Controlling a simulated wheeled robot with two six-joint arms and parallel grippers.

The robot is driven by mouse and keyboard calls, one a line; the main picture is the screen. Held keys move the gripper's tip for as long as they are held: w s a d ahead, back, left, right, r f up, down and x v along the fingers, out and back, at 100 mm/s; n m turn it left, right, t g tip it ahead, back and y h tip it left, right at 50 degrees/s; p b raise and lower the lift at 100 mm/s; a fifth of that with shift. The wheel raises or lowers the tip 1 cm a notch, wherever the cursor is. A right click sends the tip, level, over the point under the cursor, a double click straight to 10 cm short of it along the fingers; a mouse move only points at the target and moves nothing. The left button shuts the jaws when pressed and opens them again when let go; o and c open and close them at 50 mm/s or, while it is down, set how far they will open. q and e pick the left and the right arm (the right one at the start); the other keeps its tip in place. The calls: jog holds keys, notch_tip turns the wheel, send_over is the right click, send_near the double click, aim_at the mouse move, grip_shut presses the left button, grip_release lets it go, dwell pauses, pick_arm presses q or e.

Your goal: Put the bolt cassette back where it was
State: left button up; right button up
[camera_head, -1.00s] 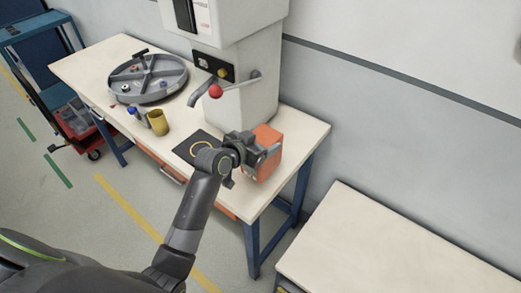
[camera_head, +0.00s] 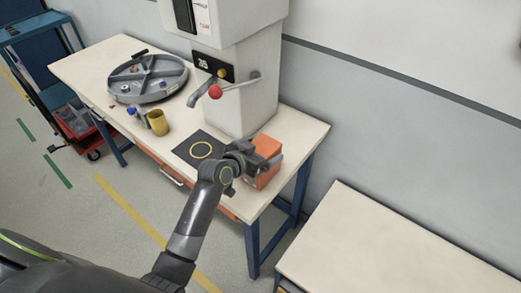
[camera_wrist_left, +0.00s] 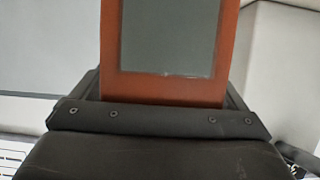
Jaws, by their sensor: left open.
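The bolt cassette appears to be the orange box (camera_head: 268,178) at the right end of the workbench. My left gripper (camera_head: 268,155) is open and reaches over the cassette from the left, hiding part of it. In the left wrist view the cassette (camera_wrist_left: 112,60) shows as an orange body with a grey panel, standing between the sides of my open gripper (camera_wrist_left: 165,95). Whether the fingers touch it cannot be told. My right gripper is not in view.
A dark mat with a yellow ring (camera_head: 188,153) lies left of the cassette. A yellow cup (camera_head: 158,122) and a round grey tray (camera_head: 146,90) are farther left. A second table (camera_head: 390,250) is bare at the right.

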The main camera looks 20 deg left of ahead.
pick_arm(q)
jog(key=shift+r, duration=0.25)
jog(key=shift+s+a, duration=0.1)
jog(key=shift+s, duration=0.2)
jog(key=b+v, duration=0.1)
jog(key=v, duration=1)
jog(key=shift+s, duration=0.15)
jog(key=shift+a+r, duration=0.1)
